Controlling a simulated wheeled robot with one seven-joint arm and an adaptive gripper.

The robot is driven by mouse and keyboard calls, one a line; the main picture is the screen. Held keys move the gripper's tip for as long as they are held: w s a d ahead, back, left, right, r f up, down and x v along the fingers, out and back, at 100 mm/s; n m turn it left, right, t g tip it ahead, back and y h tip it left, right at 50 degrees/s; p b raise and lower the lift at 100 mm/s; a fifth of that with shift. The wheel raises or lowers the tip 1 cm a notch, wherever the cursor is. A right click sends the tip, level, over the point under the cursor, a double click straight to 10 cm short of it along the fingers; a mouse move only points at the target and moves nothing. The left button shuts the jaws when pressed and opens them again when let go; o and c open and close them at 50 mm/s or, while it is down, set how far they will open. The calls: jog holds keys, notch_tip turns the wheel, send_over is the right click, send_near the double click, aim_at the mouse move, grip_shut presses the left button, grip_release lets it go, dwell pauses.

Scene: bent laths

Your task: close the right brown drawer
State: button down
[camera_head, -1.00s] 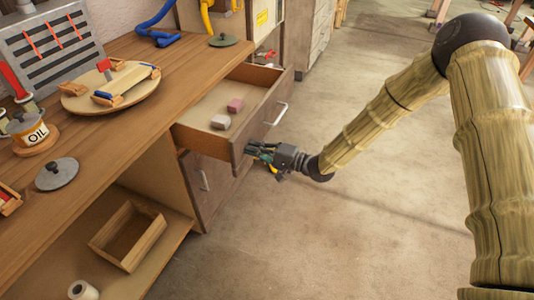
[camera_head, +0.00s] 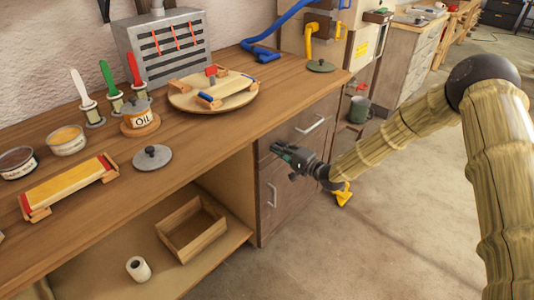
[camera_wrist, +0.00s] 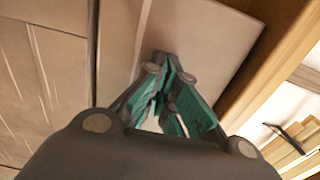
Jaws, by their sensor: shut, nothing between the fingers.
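The right brown drawer (camera_head: 325,112) is under the right end of the wooden workbench. Its front looks flush with the cabinet and its inside is hidden. A pale bar handle (camera_head: 312,124) crosses its front. My gripper (camera_head: 277,151) is shut and empty, at the lower left part of the drawer front. The teal fingers (camera_wrist: 165,68) also show in the wrist view, close against a brown panel (camera_wrist: 205,35). I cannot tell whether they touch it.
A cabinet door (camera_head: 277,205) with an upright handle is below the drawer. An open shelf with a wooden box (camera_head: 192,228) and a white roll (camera_head: 138,268) is left of it. An oil can (camera_head: 140,112) and a round board (camera_head: 185,99) stand on the bench. Floor in front is clear.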

jog(key=shift+w+a+r, duration=0.1)
jog(key=shift+w+a, duration=0.15)
jog(key=shift+a, duration=0.15)
jog(key=shift+r, duration=0.1)
